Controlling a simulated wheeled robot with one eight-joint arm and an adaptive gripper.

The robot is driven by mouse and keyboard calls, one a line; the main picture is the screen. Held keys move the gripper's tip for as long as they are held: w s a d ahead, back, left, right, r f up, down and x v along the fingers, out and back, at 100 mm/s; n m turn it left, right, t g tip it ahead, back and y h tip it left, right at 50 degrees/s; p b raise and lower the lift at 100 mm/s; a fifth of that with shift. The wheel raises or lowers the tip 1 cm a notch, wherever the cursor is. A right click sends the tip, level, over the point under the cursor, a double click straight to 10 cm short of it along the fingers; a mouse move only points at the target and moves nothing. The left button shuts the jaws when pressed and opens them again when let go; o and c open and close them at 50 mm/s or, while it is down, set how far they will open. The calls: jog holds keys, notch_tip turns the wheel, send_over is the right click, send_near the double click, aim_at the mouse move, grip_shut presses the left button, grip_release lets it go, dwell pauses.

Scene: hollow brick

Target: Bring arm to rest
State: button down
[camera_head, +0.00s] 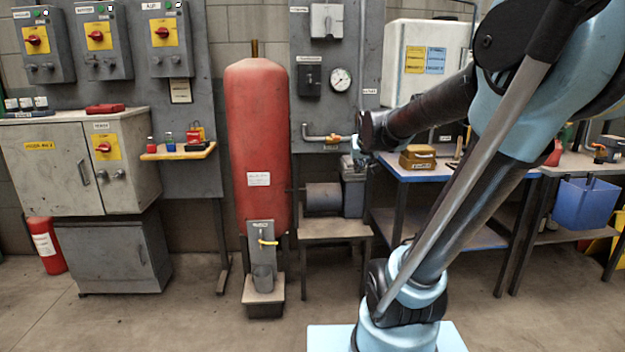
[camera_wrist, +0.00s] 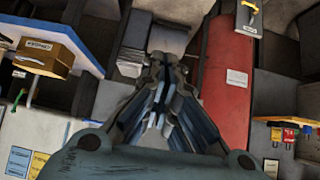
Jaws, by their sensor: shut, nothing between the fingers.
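My arm rises from its light blue base at the lower right of the head view and folds over at the upper right. Its dark forearm reaches left, in front of the workbench and wall panel. My gripper (camera_head: 358,160) is small at the forearm's end, right of the red tank (camera_head: 259,150). In the wrist view my gripper (camera_wrist: 168,72) shows from behind with its fingers together and nothing between them. It appears clear of surrounding objects.
The workbench (camera_head: 400,173) with a brown box (camera_head: 418,157) stands behind my arm. Grey cabinets (camera_head: 50,170) and a small wooden shelf (camera_head: 177,153) are at the left. The floor in front is clear.

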jog(key=s+d+f+g, duration=0.1)
jog(key=s+f+g, duration=0.1)
jog(key=s+f, duration=0.4)
jog(key=s+d+f+g, duration=0.1)
jog(key=s+f, duration=0.4)
jog(key=s, duration=0.8)
jog(key=s+f+g, duration=0.4)
jog(key=s+f, duration=0.2)
jog(key=s, duration=0.3)
jog(key=shift+s+d+f, duration=0.3)
jog(key=shift+s+d, duration=0.05)
jog(key=shift+d, duration=0.05)
jog(key=shift+w+f, duration=0.2)
jog(key=shift+w, duration=0.3)
